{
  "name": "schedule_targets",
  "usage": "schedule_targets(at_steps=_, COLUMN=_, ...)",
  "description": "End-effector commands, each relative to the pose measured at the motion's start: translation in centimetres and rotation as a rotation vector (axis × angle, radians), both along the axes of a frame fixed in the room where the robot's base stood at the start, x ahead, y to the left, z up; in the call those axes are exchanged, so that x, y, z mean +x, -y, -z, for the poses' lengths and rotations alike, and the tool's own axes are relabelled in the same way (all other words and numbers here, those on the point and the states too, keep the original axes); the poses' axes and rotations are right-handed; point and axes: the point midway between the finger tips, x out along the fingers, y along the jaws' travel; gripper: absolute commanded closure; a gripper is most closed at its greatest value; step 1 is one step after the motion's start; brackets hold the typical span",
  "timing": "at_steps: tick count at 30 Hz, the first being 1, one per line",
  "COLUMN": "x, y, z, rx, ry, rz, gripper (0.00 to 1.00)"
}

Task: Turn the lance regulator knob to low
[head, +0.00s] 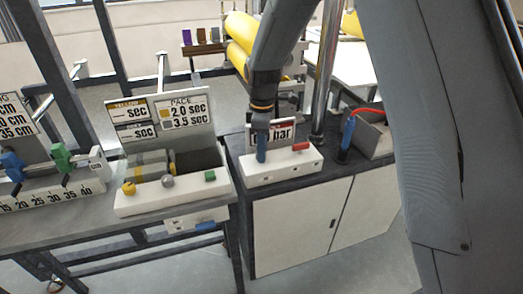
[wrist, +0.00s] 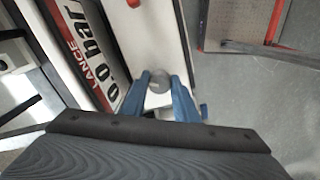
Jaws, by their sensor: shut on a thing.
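The lance regulator is a white box (head: 283,170) on the dark-topped cabinet, with a sign (head: 283,132) behind it that ends in "bar". In the wrist view the sign (wrist: 92,45) reads "LANCE" and "0.0 bar". My gripper (head: 261,158) points down at the left part of the box. In the wrist view my gripper's blue fingers (wrist: 160,80) stand on either side of the round grey knob (wrist: 158,85) and are shut on it. The knob is hidden behind the fingers in the head view. No low mark can be made out.
A red handle (head: 300,146) sits on the box's right end. A blue-handled lance (head: 347,135) with a red hose stands to the right, near a metal post (head: 325,70). A white panel (head: 172,190) with yellow, grey and green knobs is on the left bench.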

Motion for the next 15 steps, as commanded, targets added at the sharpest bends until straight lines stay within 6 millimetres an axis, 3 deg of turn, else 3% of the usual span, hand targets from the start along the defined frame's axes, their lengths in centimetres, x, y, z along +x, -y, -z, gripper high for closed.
schedule_targets(at_steps=15, x=0.18, y=-0.02, z=-0.11, rx=0.000, ry=0.001, rz=-0.365, gripper=0.96)
